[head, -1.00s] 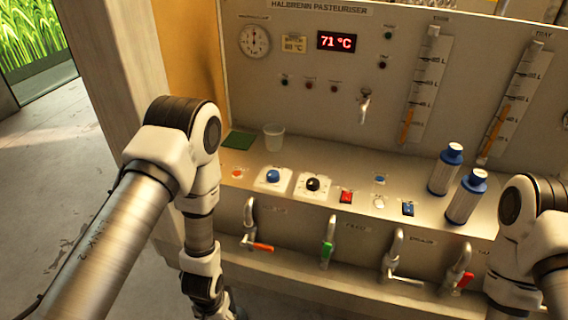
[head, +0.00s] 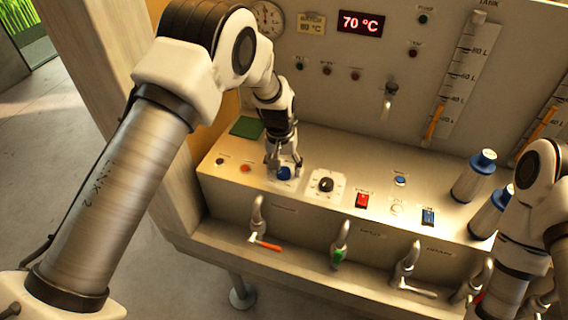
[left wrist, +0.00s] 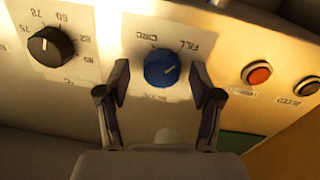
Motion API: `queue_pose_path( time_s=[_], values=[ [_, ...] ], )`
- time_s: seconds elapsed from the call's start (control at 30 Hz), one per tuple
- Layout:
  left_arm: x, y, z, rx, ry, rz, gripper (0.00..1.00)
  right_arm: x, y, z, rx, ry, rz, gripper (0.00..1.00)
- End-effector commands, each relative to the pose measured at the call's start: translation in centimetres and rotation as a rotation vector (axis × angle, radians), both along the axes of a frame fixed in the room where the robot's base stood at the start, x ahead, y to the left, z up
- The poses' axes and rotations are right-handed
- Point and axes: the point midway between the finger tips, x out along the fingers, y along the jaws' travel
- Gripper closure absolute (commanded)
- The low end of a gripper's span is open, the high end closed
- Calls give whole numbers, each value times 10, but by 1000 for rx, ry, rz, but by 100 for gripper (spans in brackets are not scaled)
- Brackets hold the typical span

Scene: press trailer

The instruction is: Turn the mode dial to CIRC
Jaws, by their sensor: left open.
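The mode dial is a blue round knob (left wrist: 161,69) on a white plate with the words FILL and CIRC beside it. Its pale pointer mark is turned to the FILL side in the left wrist view. In the head view the blue knob (head: 284,173) is partly hidden by my left gripper (head: 284,164). In the left wrist view my left gripper (left wrist: 160,84) is open, with one finger on each side of the knob. Gaps show between fingers and knob. My right arm shows at the right edge, but its gripper is out of view.
A black temperature dial (head: 326,185) sits right beside the blue one. A red switch (head: 362,201), a blue switch (head: 428,217) and blue-capped bottles (head: 474,176) stand further right. A green pad (head: 246,127) lies behind. Valve handles (head: 265,243) line the front below.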

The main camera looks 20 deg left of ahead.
Motion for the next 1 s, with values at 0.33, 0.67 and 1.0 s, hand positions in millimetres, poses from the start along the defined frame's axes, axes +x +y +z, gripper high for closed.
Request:
queue_pose_path(
  time_s=[0.33, 0.67, 1.0],
  values=[
    [0, 0, -2, 0, -1, 0, 74, 0, 0, 0, 0, 0, 0, 100],
    [0, 0, -3, 0, 0, 7, 95, 0, 0, 0, 0, 0, 0, 100],
    [-1, 0, -4, 1, 2, 122, 95, 0, 0, 0, 0, 0, 0, 100]
  ],
)
